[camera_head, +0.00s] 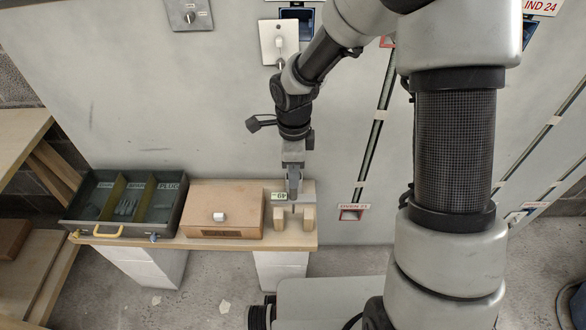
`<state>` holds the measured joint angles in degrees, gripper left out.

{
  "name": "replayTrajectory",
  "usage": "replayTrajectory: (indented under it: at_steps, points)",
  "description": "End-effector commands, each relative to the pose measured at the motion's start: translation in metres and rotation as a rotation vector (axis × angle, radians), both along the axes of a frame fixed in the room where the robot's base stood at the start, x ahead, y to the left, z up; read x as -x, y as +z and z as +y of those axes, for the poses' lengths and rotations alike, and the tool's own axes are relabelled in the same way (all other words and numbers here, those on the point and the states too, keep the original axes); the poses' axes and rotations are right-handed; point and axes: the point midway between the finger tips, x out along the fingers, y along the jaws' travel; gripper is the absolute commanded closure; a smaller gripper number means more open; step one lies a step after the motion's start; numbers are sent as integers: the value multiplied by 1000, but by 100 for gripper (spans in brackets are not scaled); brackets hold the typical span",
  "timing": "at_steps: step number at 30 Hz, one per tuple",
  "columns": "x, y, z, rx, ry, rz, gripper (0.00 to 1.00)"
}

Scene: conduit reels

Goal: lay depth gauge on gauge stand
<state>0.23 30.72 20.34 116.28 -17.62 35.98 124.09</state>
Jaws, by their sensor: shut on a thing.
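My gripper (294,192) points down over the right end of the wooden bench and is shut on the depth gauge. The depth gauge (279,197) shows a small pale green display to the left of my fingers; the fingers hide much of the rest. The gauge stand (308,217) has two light wooden uprights with a gap between them, just below the gripper in the picture. The gauge appears over or just behind the stand. I cannot tell whether they touch.
A brown box (225,206) with a white knob stands left of the stand. The wall (150,95) rises behind the bench (190,241). A red-framed socket (352,213) lies to the right.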

Motion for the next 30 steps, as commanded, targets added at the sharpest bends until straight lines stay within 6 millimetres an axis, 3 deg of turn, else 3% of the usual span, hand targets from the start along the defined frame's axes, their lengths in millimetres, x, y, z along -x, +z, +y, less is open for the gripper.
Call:
replayTrajectory:
  at_steps: [18,30]
  points:
    - [0,-47,0,-1,2,-1,100]
    - [0,-52,0,-1,1,-1,100]
